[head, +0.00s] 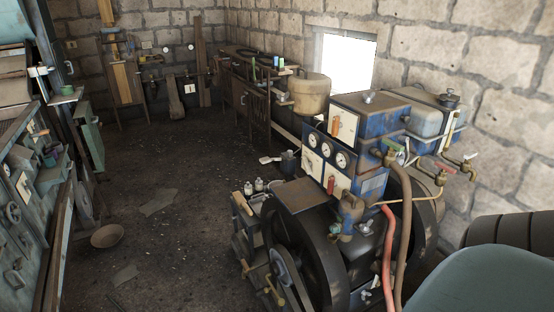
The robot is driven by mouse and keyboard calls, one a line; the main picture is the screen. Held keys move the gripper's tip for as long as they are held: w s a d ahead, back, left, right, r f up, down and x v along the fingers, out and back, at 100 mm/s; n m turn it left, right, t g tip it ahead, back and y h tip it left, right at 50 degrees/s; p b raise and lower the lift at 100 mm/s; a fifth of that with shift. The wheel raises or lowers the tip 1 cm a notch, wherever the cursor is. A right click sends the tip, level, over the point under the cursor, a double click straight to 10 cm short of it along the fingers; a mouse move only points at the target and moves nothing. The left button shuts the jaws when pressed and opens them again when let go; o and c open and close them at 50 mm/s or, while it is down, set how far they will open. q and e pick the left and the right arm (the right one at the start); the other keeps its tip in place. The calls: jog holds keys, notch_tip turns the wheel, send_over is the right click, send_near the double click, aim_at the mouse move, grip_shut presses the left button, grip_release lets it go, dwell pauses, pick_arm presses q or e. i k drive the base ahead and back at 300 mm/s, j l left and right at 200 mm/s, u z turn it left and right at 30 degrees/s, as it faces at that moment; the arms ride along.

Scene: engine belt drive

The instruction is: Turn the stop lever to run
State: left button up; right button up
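The blue, rusty engine (372,125) stands right of the middle, with a large dark flywheel (305,240) at its front. A pale plate with an orange lever (336,125) is on its upper box. A second pale plate with a red handle (331,186) is lower, below the gauges. I cannot tell from this view which of these is the stop lever, and any markings are too small to read. Neither of my grippers shows.
Three round gauges (326,150) sit on the engine's panel. Red and brown hoses (388,250) hang down its right side. A teal rounded shape (490,282) fills the bottom right corner. A workbench (245,90) stands behind. The floor (175,215) left of the engine is mostly clear, with a bowl (107,236).

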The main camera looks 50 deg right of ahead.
aim_at(331, 184)
jog(key=i+z, duration=0.25)
jog(key=i, duration=0.25)
jog(key=i+z, duration=0.3)
jog(key=i, duration=0.15)
jog(key=i+j+z, duration=0.25)
jog(key=i, duration=0.2)
jog(key=i+j+z, duration=0.15)
jog(key=i+z, duration=0.25)
jog(key=i+j+z, duration=0.15)
jog(key=z, duration=0.25)
jog(key=i+j+z, duration=0.2)
jog(key=j+z, duration=0.2)
jog(key=i+j+z, duration=0.15)
jog(key=j+z, duration=0.25)
jog(key=i+j+z, duration=0.1)
jog(key=j+z, duration=0.35)
